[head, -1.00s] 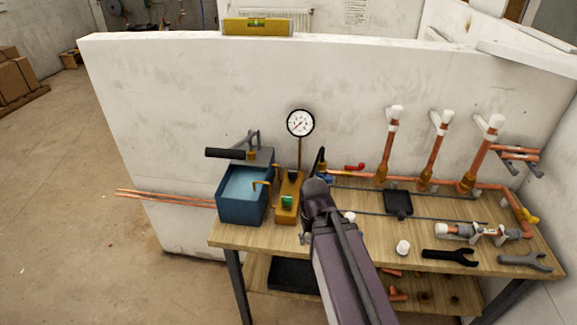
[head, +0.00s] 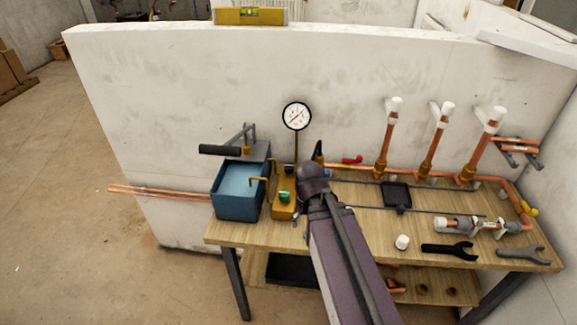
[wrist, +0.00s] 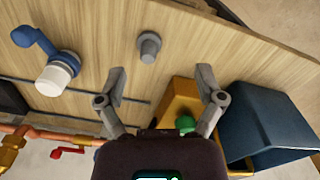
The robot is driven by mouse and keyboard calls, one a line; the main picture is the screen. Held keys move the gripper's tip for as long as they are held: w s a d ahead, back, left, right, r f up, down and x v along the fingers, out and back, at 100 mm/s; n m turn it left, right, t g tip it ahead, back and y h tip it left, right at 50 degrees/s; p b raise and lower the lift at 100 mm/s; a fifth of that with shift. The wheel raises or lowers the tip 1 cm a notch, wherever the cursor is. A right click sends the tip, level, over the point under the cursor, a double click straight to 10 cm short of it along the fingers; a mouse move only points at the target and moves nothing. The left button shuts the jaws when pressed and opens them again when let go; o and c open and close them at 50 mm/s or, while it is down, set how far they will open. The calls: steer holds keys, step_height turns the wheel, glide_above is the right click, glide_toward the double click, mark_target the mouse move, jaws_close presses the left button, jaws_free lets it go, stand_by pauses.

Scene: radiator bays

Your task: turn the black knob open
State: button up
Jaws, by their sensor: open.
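The yellow pump block (head: 283,208) stands on the wooden bench beside the blue water tank (head: 237,200). A green knob (head: 285,196) sits on the block and shows in the wrist view (wrist: 186,123), close to the right finger. I cannot make out the black knob now; my arm covers part of the block's area in the head view. My gripper (wrist: 161,82) is open and empty, pointing down over the bench, with its right finger over the yellow block's edge.
A pressure gauge (head: 297,116) rises behind the block. A black pump handle (head: 220,150) overhangs the tank. Copper pipes (head: 430,165) line the back, with a red lever (head: 351,159). A grey fitting (wrist: 149,47) and a white-capped blue piece (wrist: 52,77) are near the gripper.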

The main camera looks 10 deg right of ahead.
mark_target(289, 165)
steer(key=w+r+n+p, duration=0.1)
steer(key=w+r+p, duration=0.2)
steer(key=w, duration=0.6)
steer(key=w+r+n+p, duration=0.2)
steer(key=w+r+p, duration=0.2)
steer(key=w, duration=0.5)
steer(key=w+r+n+p, duration=0.2)
steer(key=w+r+p, duration=0.2)
steer(key=w, duration=0.6)
steer(key=shift+r, duration=0.45)
steer(key=shift+d+f, duration=0.1)
steer(key=shift+f, duration=0.05)
step_height(289, 165, down, 14)
steer(key=b, duration=1.3)
steer(key=shift+r, duration=0.2)
steer(key=c, duration=1.2)
steer(key=shift+o, duration=0.2)
